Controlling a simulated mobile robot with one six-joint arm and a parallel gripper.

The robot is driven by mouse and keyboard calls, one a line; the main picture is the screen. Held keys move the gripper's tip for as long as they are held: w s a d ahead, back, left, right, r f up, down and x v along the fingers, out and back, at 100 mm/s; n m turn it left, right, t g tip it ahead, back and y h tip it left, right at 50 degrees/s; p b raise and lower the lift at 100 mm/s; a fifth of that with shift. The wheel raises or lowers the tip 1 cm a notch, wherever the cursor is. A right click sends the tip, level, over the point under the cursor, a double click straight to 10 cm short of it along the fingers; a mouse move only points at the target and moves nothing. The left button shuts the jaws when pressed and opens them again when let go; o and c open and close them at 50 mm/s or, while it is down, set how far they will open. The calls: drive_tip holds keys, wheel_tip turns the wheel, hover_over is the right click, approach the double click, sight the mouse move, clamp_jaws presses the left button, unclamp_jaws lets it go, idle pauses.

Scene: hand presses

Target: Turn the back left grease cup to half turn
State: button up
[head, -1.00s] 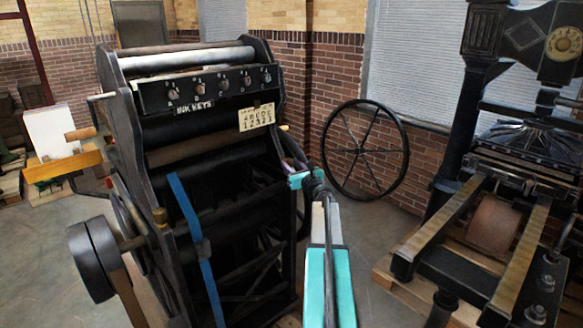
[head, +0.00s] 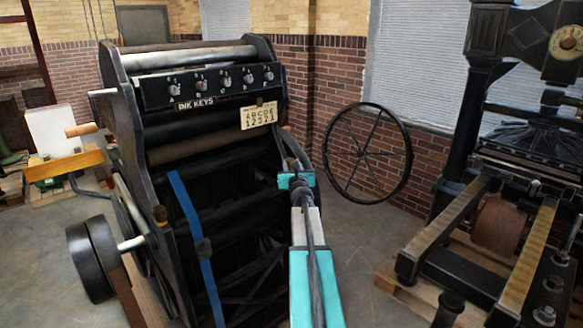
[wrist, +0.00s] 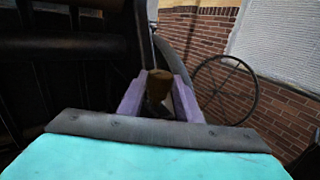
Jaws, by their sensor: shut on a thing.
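A brown, brass-like grease cup (wrist: 158,86) stands between the two purple fingers of my gripper (wrist: 160,79) in the wrist view. The fingers are shut on its sides. In the head view my gripper's teal wrist part (head: 294,181) is at the right side of the black press (head: 232,190), and the fingers and held cup are hidden there. I cannot tell the held cup's turn angle.
A spoked handwheel (head: 367,152) stands by the brick wall to the right. A second press (head: 480,240) on a pallet is at the far right. A blue bar (head: 197,245) crosses the near press. Bare floor lies between the two presses.

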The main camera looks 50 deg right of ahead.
drive_tip(key=shift+r, duration=0.1)
drive_tip(key=o, duration=1)
drive_tip(key=shift+o, duration=0.2)
drive_tip(key=shift+s+a, duration=0.1)
drive_tip(key=shift+s, duration=0.05)
drive_tip(key=v, duration=1.3)
drive_tip(key=shift+s+b, duration=0.2)
drive_tip(key=shift+b, duration=0.1)
drive_tip(key=shift+a, duration=0.1)
